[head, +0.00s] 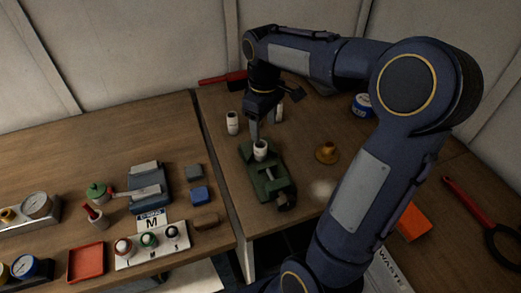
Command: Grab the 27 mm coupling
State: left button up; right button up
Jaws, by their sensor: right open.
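My right gripper (266,122) points down over the back of the right-hand table, fingers apart with nothing seen between them. One white cylindrical fitting (233,122) stands upright on the table just left of the gripper. Another white fitting (260,149) is at the green vise (262,175), just below and in front of the fingers; I cannot tell whether it is clamped. A brass-coloured flanged piece (326,152) stands to the right of the vise. No size marking is readable, so I cannot tell which is the 27 mm coupling. My left gripper is out of view.
The left table holds a labelled stand (152,243) with several coloured caps, a red tray (86,262), a blue block (200,194) and gauges (36,205). A red-handled tool (222,77) lies behind the gripper. My right arm hides much of the right table.

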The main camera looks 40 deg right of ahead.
aim_at(261, 142)
jog(key=f, duration=0.7)
jog(key=shift+w+a+f, duration=0.1)
jog(key=shift+w+a, duration=0.15)
jog(key=shift+w, duration=0.05)
jog(key=shift+c, duration=0.5)
jog(key=c, duration=1)
